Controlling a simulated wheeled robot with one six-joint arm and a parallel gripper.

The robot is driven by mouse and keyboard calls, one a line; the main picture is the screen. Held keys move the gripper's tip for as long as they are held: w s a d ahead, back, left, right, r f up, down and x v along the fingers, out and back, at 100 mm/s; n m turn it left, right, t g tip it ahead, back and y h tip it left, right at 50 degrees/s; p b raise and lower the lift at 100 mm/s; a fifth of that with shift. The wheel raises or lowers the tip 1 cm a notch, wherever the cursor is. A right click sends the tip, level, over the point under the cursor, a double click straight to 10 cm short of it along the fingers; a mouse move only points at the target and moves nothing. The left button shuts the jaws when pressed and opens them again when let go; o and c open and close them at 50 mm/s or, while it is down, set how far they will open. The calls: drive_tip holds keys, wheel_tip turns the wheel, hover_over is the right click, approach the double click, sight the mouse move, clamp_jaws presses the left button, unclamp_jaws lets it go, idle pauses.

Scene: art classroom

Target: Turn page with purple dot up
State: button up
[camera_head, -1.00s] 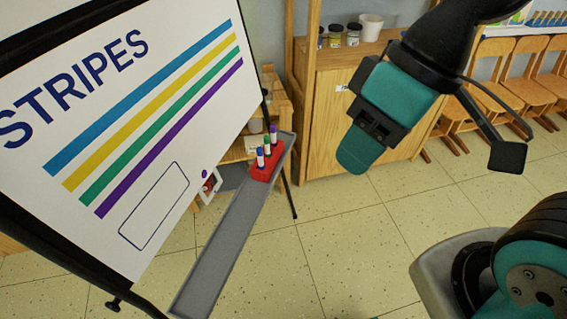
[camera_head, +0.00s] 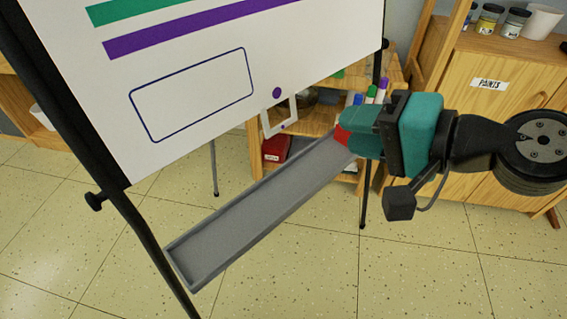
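The white flip-chart page (camera_head: 300,60) carries a green stripe, a purple stripe and an empty outlined box. A purple dot (camera_head: 277,93) sits near its lower right edge. A white open-framed tab (camera_head: 293,110) hangs at the page's lower edge beside the dot, with a small dark mark on it. My gripper (camera_head: 347,128) is right of the tab, apart from it in the picture, with its teal fingers pointing left. It overlaps the red marker holder in view. I cannot tell how far apart the fingers are, and I see nothing held.
A grey tray (camera_head: 250,215) runs below the page. Black easel legs (camera_head: 150,235) stand on the floor. A wooden cabinet (camera_head: 480,110) with paint jars is behind right.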

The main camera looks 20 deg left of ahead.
sight(282, 125)
wheel_tip(282, 125, down, 8)
drive_tip(key=w+a+m+t+y+b, duration=0.1)
drive_tip(key=w+a+m+t+b, duration=0.1)
drive_tip(key=m+b, duration=0.2)
drive_tip(key=p+x, duration=0.3)
drive_tip(key=x, duration=0.1)
drive_tip(key=p+x, duration=0.3)
drive_tip(key=x, duration=0.2)
drive_tip(key=w+r+p+x, duration=0.1)
drive_tip(key=p+x, duration=0.3)
drive_tip(key=shift+w+a+f, duration=0.1)
drive_tip(key=shift+a, duration=0.2)
drive_tip(key=shift+w+a+f+m+t, duration=0.15)
drive_tip(key=shift+a+f+m+t, duration=0.15)
drive_tip(key=shift+t, duration=0.1)
drive_tip(key=shift+d, duration=0.1)
clamp_jaws()
